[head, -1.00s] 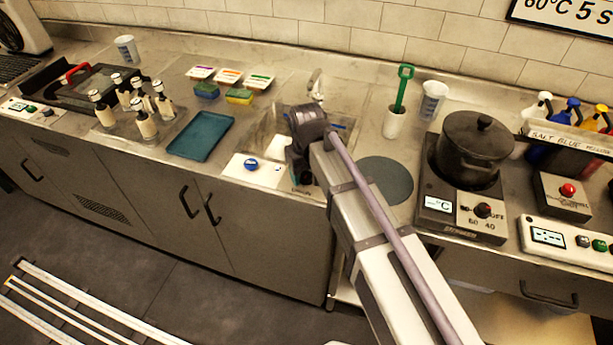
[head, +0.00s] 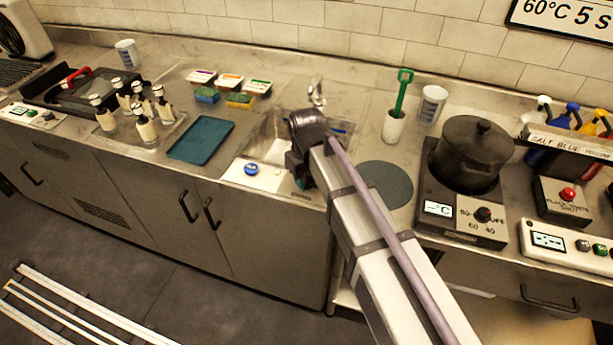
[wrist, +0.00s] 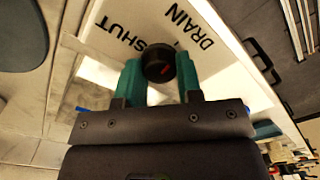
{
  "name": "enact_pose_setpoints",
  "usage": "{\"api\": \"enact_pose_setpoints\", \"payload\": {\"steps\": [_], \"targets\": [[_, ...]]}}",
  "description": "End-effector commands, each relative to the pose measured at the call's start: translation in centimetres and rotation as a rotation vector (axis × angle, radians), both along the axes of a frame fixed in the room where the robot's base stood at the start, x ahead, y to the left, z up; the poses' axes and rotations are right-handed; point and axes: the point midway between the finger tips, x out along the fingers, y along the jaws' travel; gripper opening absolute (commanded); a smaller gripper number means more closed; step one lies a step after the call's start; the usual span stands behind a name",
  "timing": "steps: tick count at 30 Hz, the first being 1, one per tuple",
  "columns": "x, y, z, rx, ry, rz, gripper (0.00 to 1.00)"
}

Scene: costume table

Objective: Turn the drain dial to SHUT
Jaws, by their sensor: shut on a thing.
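The drain dial (wrist: 158,63) is a round black knob with a red mark, on a white panel (wrist: 112,33) in the wrist view. The printed words SHUT (wrist: 131,34) and DRAIN (wrist: 190,27) are to its upper left and upper right. My gripper (wrist: 159,72) has its teal fingers shut on the dial, one on each side. I cannot tell exactly which word the red mark points to. In the head view the white panel (head: 268,182) is at the counter's front edge by the sink, and my wrist hides the dial.
A blue knob (head: 251,169) is on the same panel, left of my gripper. The sink (head: 262,135) and its tap (head: 316,92) are behind. A teal tray (head: 201,141) lies to the left. A pot (head: 470,155) on a hotplate and a cup with a green-handled tool (head: 395,126) stand to the right.

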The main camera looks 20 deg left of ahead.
Motion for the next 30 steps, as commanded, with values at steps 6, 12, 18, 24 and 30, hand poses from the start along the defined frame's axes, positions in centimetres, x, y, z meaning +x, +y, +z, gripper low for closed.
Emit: {"api": "enact_pose_setpoints", "payload": {"steps": [6,12,18,24,30], "targets": [[-0.02,-0.01,-0.01,0.0,0.0,0.157,0.09],[-0.02,-0.01,-0.02,0.0,0.0,0.344,0.09],[-0.02,-0.01,-0.02,0.0,0.0,0.534,0.09],[-0.03,-0.02,-0.02,0.0,0.0,0.724,0.09],[-0.03,-0.02,-0.02,0.0,0.0,0.914,0.09]]}}
